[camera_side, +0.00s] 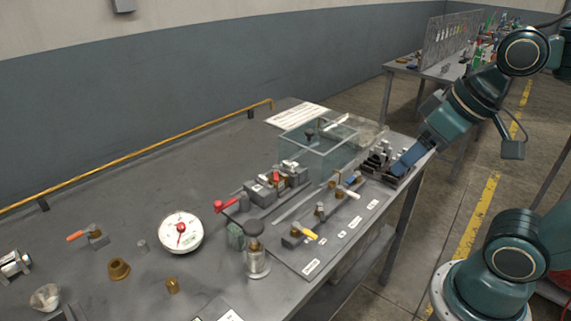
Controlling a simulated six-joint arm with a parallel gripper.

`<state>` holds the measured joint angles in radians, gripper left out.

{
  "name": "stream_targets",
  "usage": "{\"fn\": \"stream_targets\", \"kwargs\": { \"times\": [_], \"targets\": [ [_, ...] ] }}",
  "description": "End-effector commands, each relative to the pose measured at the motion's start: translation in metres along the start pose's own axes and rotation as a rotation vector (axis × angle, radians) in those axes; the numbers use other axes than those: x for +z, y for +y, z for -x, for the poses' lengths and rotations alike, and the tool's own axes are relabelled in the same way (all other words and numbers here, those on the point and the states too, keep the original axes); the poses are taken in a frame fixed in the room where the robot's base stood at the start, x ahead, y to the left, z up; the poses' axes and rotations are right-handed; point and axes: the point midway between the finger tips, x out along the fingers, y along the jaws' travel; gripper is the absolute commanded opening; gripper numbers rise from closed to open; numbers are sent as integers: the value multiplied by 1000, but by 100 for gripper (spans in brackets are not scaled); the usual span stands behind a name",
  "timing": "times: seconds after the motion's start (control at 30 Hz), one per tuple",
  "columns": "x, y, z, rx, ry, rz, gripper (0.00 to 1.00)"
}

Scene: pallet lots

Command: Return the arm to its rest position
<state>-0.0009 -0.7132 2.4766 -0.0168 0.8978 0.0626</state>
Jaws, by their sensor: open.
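My gripper (385,160) is at the right end of the grey workbench (140,190), at the end of my teal arm. The arm reaches in from the right and tilts down to the left. The gripper is open, low over the bench's right edge, beside the glass-walled box. Its dark fingers are small and partly lost against metal parts there. I cannot tell whether they touch anything.
A glass box (318,140), a row of valves with red (224,205) and yellow handles (303,233), and a round white gauge (181,232) stand on the bench. A yellow rail (140,153) runs along its back edge. A second table (430,72) stands behind.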

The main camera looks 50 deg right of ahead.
Motion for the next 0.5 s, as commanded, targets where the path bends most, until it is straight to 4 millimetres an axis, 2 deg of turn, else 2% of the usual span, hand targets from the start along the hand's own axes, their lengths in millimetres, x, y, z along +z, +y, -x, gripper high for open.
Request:
{"fn": "stream_targets", "kwargs": {
  "times": [0.17,0.5],
  "targets": [
    [9,4,1,11,12,47,63],
    [9,4,1,11,11,50,63]
  ]
}}
